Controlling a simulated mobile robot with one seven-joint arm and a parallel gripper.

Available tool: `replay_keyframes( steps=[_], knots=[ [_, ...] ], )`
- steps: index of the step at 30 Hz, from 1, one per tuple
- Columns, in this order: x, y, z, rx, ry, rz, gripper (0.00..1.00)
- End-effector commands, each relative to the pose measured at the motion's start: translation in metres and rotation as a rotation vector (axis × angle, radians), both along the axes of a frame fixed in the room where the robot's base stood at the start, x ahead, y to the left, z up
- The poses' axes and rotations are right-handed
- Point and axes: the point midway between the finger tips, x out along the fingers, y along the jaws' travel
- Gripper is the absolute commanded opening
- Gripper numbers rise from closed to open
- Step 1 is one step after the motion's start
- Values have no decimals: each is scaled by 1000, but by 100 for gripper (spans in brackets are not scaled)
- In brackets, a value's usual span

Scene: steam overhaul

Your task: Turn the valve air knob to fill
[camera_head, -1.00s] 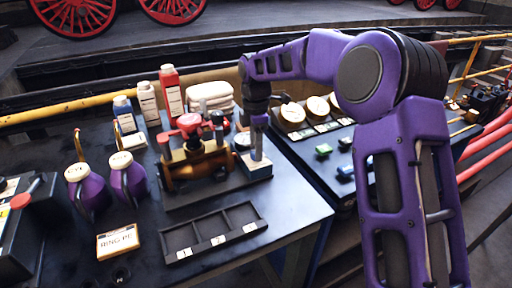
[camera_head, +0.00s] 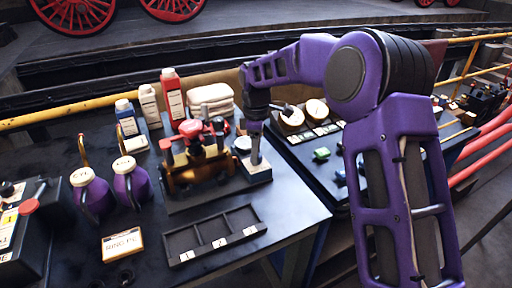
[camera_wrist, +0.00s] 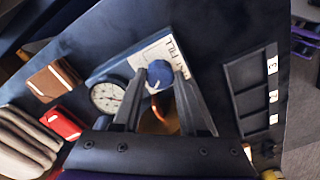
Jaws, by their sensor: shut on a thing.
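The valve air knob (camera_wrist: 159,73) is a round blue knob with a white mark on its lower left edge, on a pale label plate (camera_wrist: 174,54). The plate reads FILL at its upper right; its other lettering is partly covered. My gripper (camera_wrist: 160,78) is shut on the knob, one dark finger on each side. A round white dial gauge (camera_wrist: 108,96) sits left of it. In the head view my gripper (camera_head: 255,152) points down onto the valve block (camera_head: 257,174), and the knob is hidden there.
A black three-slot tray (camera_head: 214,235) lies in front of the block. A brass and red fitting (camera_head: 195,165) stands close to its left. Two purple jugs (camera_head: 130,184) and several bottles (camera_head: 171,95) stand farther left. The bench front right is clear.

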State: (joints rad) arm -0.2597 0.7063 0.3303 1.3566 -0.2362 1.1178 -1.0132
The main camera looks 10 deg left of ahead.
Motion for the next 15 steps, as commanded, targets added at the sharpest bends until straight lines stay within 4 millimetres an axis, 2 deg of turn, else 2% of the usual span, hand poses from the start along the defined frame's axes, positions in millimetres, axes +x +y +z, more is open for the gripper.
replay_keyframes(
  steps=[15],
  knots=[
    [0,1,2,0,-1,-489,0]
  ],
)
